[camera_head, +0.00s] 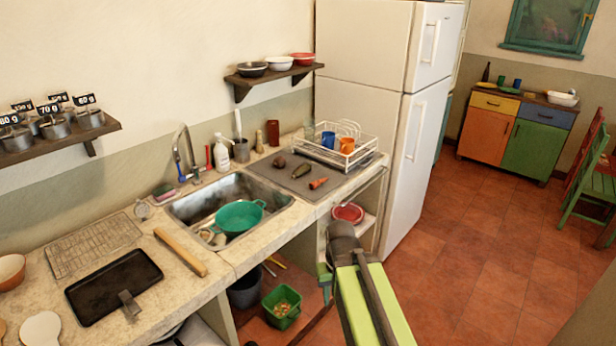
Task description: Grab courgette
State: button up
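The courgette (301,171) is a small dark green, elongated vegetable. It lies on the grey mat (334,188) on the counter, right of the sink. A brown root-like vegetable (279,162) lies to its left and an orange carrot (318,183) to its right, both apart from it. My green and grey arm reaches up from the bottom right. My gripper (326,284) hangs below the arm's end, in front of the counter edge and well away from the courgette. Its fingers are too small and partly hidden to tell open from shut.
A white dish rack (340,150) with blue and orange mugs stands behind the mat. The sink (190,206) holds a green colander (239,217). A white fridge (385,110) stands right of the counter. A red bowl (348,213) sits on a shelf below.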

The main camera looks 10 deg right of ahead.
aim_at(305, 168)
jog(key=z, duration=1.45)
jog(key=i, duration=3.2)
jog(key=u, duration=1.05)
jog(key=k, duration=0.1)
jog(key=u, duration=2.9)
jog(key=k, duration=0.1)
jog(key=u, duration=0.6)
